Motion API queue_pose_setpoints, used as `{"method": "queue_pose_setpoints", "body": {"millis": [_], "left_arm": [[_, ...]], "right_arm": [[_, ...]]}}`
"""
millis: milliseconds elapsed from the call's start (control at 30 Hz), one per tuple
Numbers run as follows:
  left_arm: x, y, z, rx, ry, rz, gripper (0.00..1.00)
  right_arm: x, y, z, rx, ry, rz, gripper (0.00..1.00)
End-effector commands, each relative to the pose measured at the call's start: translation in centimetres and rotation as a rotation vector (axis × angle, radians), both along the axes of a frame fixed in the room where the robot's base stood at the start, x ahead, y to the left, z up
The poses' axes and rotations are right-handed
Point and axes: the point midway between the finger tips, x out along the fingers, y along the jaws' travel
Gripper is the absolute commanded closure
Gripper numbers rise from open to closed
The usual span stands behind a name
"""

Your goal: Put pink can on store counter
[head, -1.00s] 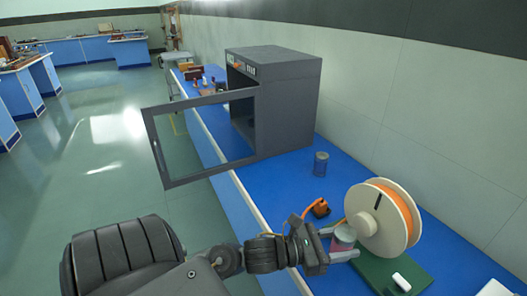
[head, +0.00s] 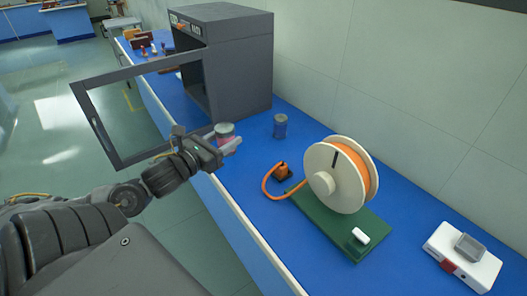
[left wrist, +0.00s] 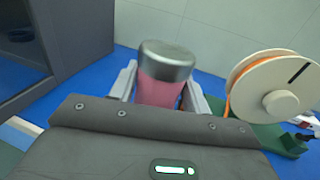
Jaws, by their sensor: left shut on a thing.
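The pink can (head: 225,131) has a silvery grey lid. My left gripper (head: 231,146) is shut on it and holds it upright, over the front part of the blue counter (head: 232,184) in the head view. In the left wrist view the pink can (left wrist: 163,75) stands between the two pale fingers. Its lower part is hidden behind the wrist housing. I cannot tell its exact height above the counter. My right gripper does not show.
A dark grey box cabinet (head: 240,60) has its framed door (head: 90,125) swung out left of the gripper. A filament spool (head: 335,180) on a green base and a white device (head: 462,255) stand to the right.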

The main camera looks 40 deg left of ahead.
Motion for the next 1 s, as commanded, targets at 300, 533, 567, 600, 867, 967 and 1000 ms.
{"method": "queue_pose_setpoints", "body": {"millis": [300, 533, 567, 600, 867, 967, 1000], "left_arm": [[0.2, 1.1, 1.5, -0.001, 0.000, 0.024, 0.79], [2.2, 0.4, 0.7, -0.002, -0.005, 0.024, 0.79], [2.6, 0.2, 0.6, -0.002, -0.006, 0.023, 0.79], [3.1, 0.1, 0.4, -0.004, -0.006, 0.026, 0.79], [7.4, -1.5, -1.5, -0.006, -0.005, 0.025, 0.79], [9.4, -2.4, -3.0, -0.006, 0.000, 0.024, 0.79], [10.0, -2.6, -4.0, -0.007, 0.001, 0.024, 0.79]], "right_arm": [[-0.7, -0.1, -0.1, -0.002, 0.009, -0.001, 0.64], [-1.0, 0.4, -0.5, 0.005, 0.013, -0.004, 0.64], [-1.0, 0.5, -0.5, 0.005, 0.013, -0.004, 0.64], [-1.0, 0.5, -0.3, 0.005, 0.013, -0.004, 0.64], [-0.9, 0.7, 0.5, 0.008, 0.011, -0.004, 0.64], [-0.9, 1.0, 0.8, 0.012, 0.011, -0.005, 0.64], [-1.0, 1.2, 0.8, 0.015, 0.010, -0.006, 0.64]]}}
